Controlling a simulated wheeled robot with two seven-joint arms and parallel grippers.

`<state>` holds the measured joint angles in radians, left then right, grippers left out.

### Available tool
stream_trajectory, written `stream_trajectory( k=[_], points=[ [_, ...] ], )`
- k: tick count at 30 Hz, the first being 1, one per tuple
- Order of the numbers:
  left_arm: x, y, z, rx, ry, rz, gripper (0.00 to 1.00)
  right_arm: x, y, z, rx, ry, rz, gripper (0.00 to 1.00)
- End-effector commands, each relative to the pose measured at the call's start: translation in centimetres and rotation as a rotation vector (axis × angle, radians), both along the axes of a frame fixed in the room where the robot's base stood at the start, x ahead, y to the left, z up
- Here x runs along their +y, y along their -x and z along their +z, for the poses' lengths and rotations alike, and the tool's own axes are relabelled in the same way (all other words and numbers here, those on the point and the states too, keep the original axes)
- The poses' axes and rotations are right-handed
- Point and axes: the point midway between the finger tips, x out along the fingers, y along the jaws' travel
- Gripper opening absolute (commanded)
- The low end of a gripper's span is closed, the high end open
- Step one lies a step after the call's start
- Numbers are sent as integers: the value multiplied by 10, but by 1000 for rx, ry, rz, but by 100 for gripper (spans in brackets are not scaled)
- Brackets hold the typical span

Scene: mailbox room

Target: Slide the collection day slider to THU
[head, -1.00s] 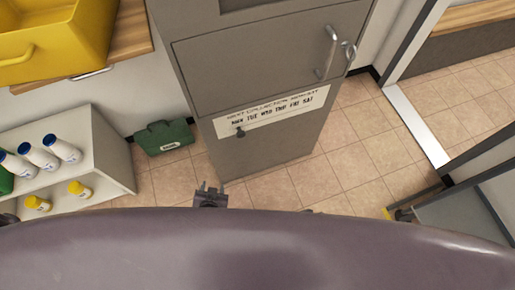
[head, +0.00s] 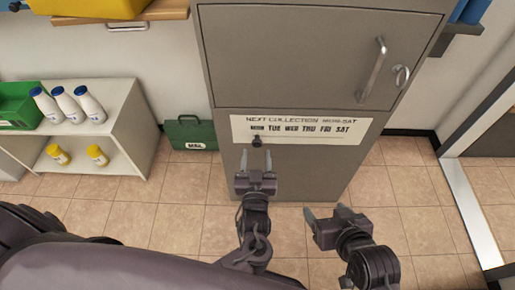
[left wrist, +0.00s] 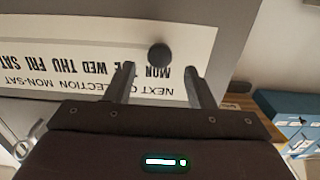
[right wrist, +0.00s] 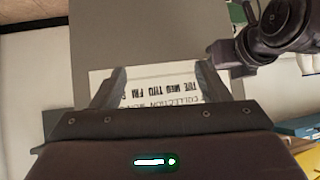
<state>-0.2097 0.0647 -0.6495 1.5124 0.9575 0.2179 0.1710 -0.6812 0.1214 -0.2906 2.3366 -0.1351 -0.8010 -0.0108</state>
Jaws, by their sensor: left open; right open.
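The collection day slider is a small dark round knob (head: 257,142) on the white day label (head: 345,137) of the grey mailbox cabinet. It sits at the left end, below MON, with TUE, WED, THU, FRI and SAT to its right. My left gripper (head: 257,160) is open just below the knob in the head view. In the left wrist view the knob (left wrist: 159,54) shows beyond and between the open fingertips, apparently not gripped. My right gripper (head: 322,213) is open and empty, lower and to the right, in front of the cabinet. The right wrist view shows the label (right wrist: 150,88) between its fingers.
The cabinet door above has a metal handle (head: 373,68) and a ring-shaped fitting (head: 401,76). A green mail case (head: 190,133) stands on the floor left of the cabinet. A white shelf (head: 128,125) holds several bottles further left. Tiled floor is clear to the right.

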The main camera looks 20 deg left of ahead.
Motion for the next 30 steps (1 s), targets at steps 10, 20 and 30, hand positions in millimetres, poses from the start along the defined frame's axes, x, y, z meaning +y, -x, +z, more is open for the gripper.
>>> stream_trajectory(
  k=[10,20,30],
  points=[
    [10,-34,-1,0,0,0,49,7,-33,44,-228,-92,-18,69],
    [11,-40,0,2,1,-1,49,8,-38,53,-266,-109,-22,69],
    [11,-39,-1,2,1,-1,16,8,-38,53,-265,-107,-21,69]
  ],
)
